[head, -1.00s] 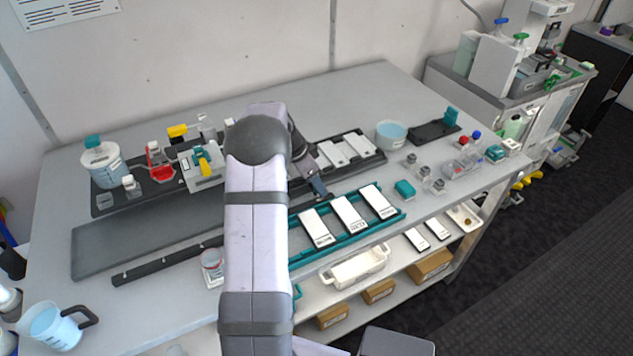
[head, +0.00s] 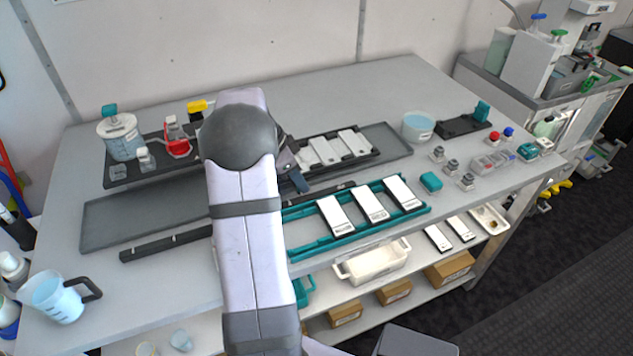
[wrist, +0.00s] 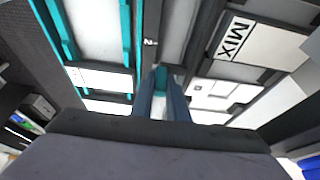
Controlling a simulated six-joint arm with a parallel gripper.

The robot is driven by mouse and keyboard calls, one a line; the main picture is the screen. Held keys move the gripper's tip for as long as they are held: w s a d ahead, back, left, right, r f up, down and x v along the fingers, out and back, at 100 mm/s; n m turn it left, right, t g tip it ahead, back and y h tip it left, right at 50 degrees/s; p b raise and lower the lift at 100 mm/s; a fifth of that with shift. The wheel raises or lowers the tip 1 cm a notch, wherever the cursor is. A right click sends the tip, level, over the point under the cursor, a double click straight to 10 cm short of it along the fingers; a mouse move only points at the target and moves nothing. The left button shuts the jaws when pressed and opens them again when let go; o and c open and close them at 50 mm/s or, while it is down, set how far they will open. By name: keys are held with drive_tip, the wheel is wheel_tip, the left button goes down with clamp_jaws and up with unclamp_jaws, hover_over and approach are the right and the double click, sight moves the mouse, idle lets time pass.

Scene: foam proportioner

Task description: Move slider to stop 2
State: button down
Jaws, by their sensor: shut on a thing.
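The black rail (head: 165,245) runs along the table from lower left to the middle, passing behind my arm. In the wrist view the rail (wrist: 152,20) runs away from my gripper and bears a white mark "2" (wrist: 150,42) a little beyond the fingertips. My gripper (wrist: 162,82) is shut on a small teal piece (wrist: 160,79) on the rail, which looks like the slider. Most of the slider is hidden between the fingers. In the head view my gripper (head: 302,184) is down at the right part of the rail, and the slider cannot be made out there.
A teal rack (head: 305,246) with white cards lies in front of the rail. A dark tray with white blocks (head: 325,151) lies behind it. A panel marked "MIX" (wrist: 235,42) shows beside the rail. A grey plate (head: 140,218) lies behind the rail's left part.

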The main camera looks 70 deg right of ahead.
drive_tip(key=shift+w, duration=0.1)
drive_tip(key=c, duration=1.7)
unclamp_jaws()
drive_tip(key=shift+r, duration=0.1)
drive_tip(key=shift+b+v, duration=0.85)
drive_tip(key=shift+v, duration=2.8)
